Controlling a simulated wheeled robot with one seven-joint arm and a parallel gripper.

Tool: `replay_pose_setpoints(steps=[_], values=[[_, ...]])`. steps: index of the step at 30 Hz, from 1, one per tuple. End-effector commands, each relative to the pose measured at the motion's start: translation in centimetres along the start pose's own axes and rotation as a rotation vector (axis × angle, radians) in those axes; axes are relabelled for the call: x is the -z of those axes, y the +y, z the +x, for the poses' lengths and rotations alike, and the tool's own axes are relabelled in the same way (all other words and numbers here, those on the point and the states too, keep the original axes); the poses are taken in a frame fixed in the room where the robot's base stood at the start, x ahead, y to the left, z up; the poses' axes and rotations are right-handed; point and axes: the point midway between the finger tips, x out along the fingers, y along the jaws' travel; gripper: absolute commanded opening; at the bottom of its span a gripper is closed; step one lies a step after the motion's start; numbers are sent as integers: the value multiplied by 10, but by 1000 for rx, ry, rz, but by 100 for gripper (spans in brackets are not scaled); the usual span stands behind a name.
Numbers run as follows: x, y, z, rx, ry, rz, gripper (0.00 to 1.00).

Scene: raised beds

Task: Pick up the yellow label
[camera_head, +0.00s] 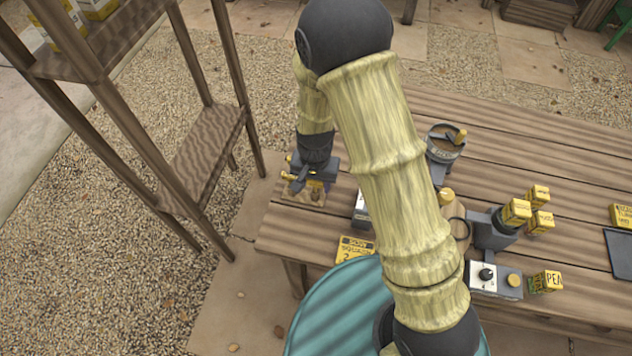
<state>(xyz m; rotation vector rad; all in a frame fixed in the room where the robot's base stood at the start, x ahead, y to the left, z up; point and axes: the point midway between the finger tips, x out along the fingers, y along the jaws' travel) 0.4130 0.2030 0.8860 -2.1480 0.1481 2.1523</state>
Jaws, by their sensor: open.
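A yellow label (355,248) with dark lettering sits at the front edge of the wooden table, left of my arm's thick link. Its lower edge is close to the teal round shape below. My gripper (306,184) is at the table's left end, pointing down, with its jaws open. It is up and left of the label, apart from it. A small brown board (303,197) with yellow bits lies under the gripper; the fingers hide part of it. I cannot tell whether they touch it.
Yellow lettered blocks (516,211) stand by a grey holder right of my arm. A grey box with a knob (487,280) is at the front edge. A round pot (445,142) stands behind. A dark tray (619,252) is at far right. A wooden shelf (205,150) rises left of the table.

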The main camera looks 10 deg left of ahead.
Motion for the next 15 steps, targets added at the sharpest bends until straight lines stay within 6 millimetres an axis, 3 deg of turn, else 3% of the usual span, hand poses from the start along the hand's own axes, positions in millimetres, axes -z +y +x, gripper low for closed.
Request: replay_pose_setpoints(steps=[4,15], values=[[0,1,12,1,0,2,47],[1,2,12,1,0,5,47]])
